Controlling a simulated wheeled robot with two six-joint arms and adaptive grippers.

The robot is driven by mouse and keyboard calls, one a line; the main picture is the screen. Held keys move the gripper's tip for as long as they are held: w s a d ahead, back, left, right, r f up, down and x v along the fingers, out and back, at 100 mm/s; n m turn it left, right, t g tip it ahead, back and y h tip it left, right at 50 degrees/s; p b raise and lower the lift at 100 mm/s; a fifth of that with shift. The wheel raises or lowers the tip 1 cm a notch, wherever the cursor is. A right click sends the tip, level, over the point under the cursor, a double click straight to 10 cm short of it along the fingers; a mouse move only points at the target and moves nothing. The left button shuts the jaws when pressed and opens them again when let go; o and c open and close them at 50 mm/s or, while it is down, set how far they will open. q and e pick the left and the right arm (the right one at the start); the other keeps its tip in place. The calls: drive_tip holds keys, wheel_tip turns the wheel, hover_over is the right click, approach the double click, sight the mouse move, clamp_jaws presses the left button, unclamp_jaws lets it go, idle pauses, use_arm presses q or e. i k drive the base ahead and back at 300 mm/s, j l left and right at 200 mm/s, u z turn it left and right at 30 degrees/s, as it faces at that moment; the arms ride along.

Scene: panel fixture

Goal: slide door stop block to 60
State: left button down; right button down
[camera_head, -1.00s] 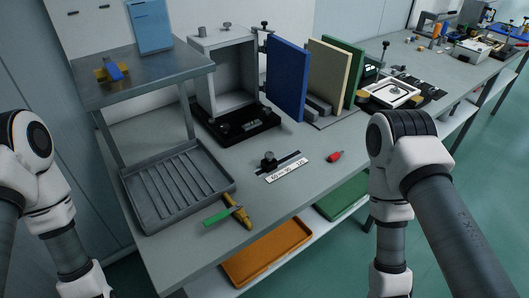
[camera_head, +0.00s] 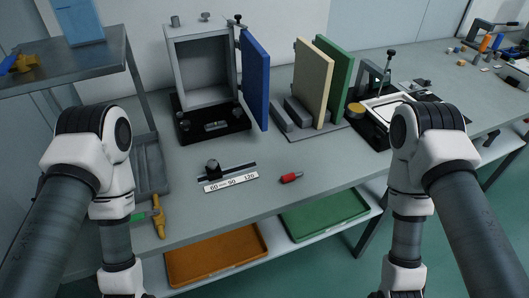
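The door stop block (camera_head: 213,169) is a small dark block with a round knob. It sits on a dark slide rail (camera_head: 239,169) on the bench, near the rail's left end. A white scale strip (camera_head: 231,182) marked 60, 90 and 120 lies along the rail's front. The block stands just behind the 60 mark; its exact alignment cannot be told from here. The blue door (camera_head: 255,80) stands open on the grey box fixture (camera_head: 203,65) behind the rail. Both my arms show at the sides, pointing down, but neither gripper is in view.
A red-and-black tool (camera_head: 291,177) lies right of the scale. Cream (camera_head: 312,82) and green (camera_head: 336,80) panels stand in a rack behind. A yellow-handled tool (camera_head: 159,217) lies at the left, near my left arm. Bench around the rail is clear. Orange (camera_head: 215,255) and green (camera_head: 325,214) trays sit below.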

sight(217, 174)
drive_tip(key=l+u, duration=0.25)
drive_tip(key=l, duration=1.2)
drive_tip(key=i, duration=0.05)
